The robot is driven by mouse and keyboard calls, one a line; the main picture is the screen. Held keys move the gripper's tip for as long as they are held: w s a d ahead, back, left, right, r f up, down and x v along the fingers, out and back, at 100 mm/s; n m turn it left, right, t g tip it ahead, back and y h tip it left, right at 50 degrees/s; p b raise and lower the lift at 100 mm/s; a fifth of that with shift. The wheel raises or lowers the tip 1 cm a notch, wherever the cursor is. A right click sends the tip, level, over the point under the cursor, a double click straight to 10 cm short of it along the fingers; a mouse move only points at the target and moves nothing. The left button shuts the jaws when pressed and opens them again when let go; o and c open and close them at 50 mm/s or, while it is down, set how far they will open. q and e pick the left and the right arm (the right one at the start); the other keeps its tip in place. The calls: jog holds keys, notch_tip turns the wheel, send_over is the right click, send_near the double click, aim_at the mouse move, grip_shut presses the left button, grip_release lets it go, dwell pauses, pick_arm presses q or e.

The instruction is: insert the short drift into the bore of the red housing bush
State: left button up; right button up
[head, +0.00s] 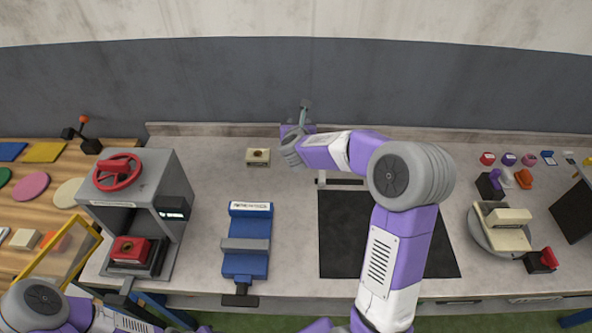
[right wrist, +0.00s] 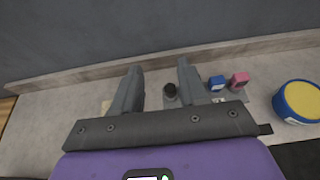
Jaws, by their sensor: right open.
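The red housing (head: 130,249) sits low in the grey press at the left, with a tan round bush and a dark bore on its top. My right gripper (head: 304,105) is near the back wall of the bench, partly hidden by its own arm. In the right wrist view its two fingers (right wrist: 160,85) are apart, with nothing held between them. A dark round-topped piece (right wrist: 170,90) stands just beyond and between the fingers; I cannot tell whether it is the short drift. My left arm shows only at the lower left; its gripper is out of view.
A beige block (head: 258,163) with a hole and a blue vise (head: 245,262) stand mid-bench. A black mat (head: 335,235) lies under my right arm. Blue (right wrist: 217,82) and pink (right wrist: 239,80) pieces and a blue-yellow tub (right wrist: 299,101) are right of the fingers. A turntable (head: 478,233) stands right.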

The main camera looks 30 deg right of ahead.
notch_tip(320, 180, down, 13)
jog(key=b, duration=1.1)
jog(key=shift+s, duration=0.15)
jog(key=shift+b+x, duration=0.3)
jog(key=shift+x, duration=3.55)
grip_shut()
